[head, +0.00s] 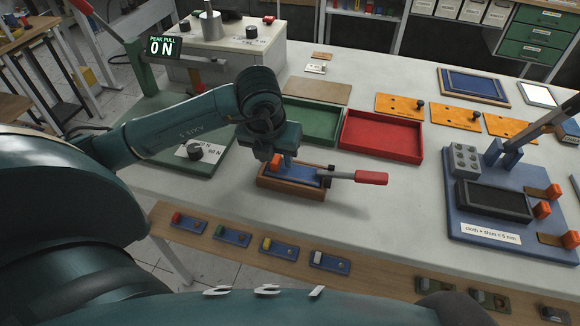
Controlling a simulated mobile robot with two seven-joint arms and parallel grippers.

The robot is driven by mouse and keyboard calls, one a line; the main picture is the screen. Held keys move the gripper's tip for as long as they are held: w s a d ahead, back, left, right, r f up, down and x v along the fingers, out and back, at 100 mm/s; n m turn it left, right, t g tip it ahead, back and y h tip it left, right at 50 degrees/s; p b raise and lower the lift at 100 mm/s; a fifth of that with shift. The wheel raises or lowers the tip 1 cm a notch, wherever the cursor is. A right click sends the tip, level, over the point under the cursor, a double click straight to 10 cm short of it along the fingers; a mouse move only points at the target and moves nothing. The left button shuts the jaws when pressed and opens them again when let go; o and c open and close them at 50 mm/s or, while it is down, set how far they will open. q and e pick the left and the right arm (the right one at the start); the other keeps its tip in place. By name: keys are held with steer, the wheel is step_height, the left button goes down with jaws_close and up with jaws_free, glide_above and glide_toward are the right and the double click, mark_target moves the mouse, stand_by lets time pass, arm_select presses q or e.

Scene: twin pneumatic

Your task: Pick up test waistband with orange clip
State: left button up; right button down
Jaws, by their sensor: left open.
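A wooden front shelf holds a row of small blue strips, each with a differently coloured clip. My left gripper (284,161) is open, behind and to the right of that strip, over a wood-framed blue holder (292,190). A small orange piece (275,161) shows by its fingers; I cannot tell what it belongs to. The gripper hides part of the holder. My right gripper is not in view.
The holder has a lever with a red handle (371,177) pointing right. Green (312,122) and red (386,136) trays lie behind it. A blue fixture (470,221) with orange pieces stands at right. White table between is clear. A display (163,47) reads "PEAK PULL 0 N".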

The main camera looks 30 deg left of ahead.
arm_select(q)
steer(key=shift+c, duration=0.3)
jaws_close()
